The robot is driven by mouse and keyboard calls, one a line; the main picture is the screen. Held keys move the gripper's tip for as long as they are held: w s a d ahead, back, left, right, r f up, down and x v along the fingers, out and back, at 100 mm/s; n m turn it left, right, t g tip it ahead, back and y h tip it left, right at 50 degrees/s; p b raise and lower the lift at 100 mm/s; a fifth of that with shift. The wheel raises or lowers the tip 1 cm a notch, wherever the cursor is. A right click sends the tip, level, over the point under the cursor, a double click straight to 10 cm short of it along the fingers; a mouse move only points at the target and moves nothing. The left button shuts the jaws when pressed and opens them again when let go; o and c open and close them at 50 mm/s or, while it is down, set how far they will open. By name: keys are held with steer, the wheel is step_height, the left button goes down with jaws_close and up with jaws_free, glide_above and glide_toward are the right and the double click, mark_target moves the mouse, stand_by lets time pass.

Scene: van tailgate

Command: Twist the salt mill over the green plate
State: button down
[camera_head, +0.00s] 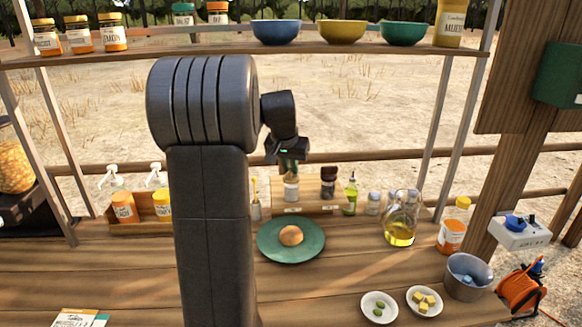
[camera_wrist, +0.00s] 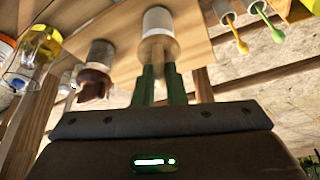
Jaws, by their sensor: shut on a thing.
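The salt mill (camera_head: 291,187), with a pale body and light wooden top, is upright at the wooden rack behind the plate; it also shows in the wrist view (camera_wrist: 158,22). My gripper (camera_head: 289,166) is above it, its green fingers (camera_wrist: 161,85) shut on its top from both sides. I cannot tell whether its base touches the rack. The green plate (camera_head: 262,241) lies on the counter in front of the rack, with a round brown bun-like food (camera_head: 291,236) on it. The plate is not seen in the wrist view.
A dark-topped mill (camera_head: 328,184) stands close to the right of the salt mill, with a green bottle (camera_head: 350,196) beyond. An oil jug (camera_head: 400,229) and an orange-labelled bottle (camera_head: 453,227) stand farther right. Two small white dishes (camera_head: 379,317) are at front right.

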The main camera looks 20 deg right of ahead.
steer(key=m+h, duration=0.1)
steer(key=m, duration=0.2)
steer(key=shift+w+a+m+g, duration=0.1)
steer(key=shift+m+g, duration=0.3)
steer(key=m+g, duration=0.1)
steer(key=m, duration=0.2)
steer(key=shift+w+m+h, duration=0.1)
steer(key=shift+m+h, duration=0.2)
steer(key=m+g, duration=0.1)
steer(key=m, duration=0.2)
steer(key=shift+w+r+m+g, duration=0.1)
steer(key=shift+m+g, duration=0.2)
steer(key=shift+g, duration=0.1)
steer(key=shift+m+g+p, duration=0.75)
steer(key=shift+m+g, duration=0.05)
steer(key=shift+m, duration=1.3)
steer(key=c, duration=1.5)
jaws_free()
